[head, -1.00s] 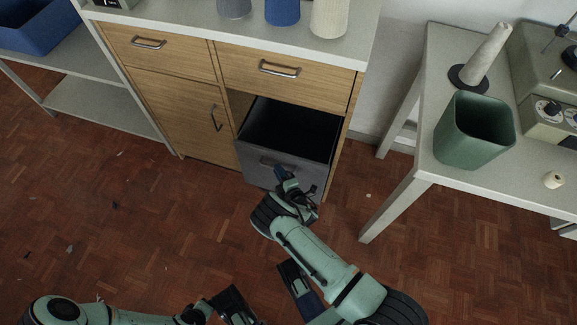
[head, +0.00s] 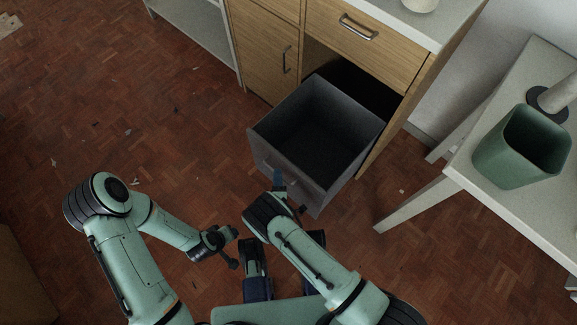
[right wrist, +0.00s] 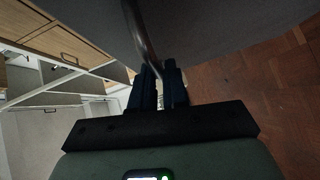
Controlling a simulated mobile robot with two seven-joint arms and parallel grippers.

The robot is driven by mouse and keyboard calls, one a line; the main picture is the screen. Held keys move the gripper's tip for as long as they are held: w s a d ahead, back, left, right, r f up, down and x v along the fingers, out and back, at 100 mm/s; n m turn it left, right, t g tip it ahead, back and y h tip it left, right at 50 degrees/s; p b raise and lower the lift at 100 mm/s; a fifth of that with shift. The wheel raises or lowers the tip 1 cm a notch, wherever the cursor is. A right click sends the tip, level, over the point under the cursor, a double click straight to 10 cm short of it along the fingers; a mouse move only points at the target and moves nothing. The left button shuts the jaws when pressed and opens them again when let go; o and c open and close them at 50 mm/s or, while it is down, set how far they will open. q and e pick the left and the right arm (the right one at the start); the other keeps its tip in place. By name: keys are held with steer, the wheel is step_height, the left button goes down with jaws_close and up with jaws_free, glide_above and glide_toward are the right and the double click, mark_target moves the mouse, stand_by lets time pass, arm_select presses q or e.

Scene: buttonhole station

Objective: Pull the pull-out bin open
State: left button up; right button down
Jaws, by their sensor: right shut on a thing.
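The pull-out bin (head: 347,159) is a dark grey, open-topped box. In the head view it stands well out from the wooden cabinet and looks empty inside. My right gripper (head: 279,179) is at the bin's front face, shut on its handle (head: 266,164). In the right wrist view, the metal handle bar (right wrist: 141,35) runs down between the two fingers of the right gripper (right wrist: 158,80), below the grey bin front (right wrist: 220,35). My left gripper (head: 233,248) hangs over the floor, left of my right forearm and apart from the bin. Its finger gap is unclear.
The wooden cabinet (head: 265,50) has a closed drawer above the bin and a closed door to its left. A pale table (head: 465,155) with a green container (head: 510,150) stands at the right. The parquet floor (head: 190,130) left of the bin is largely clear.

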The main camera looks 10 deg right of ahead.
arm_select(q)
steer(key=shift+w+r, duration=0.1)
arm_select(e)
steer(key=shift+s+a, duration=0.55)
steer(key=shift+a, duration=0.05)
steer(key=c, duration=1.2)
jaws_free()
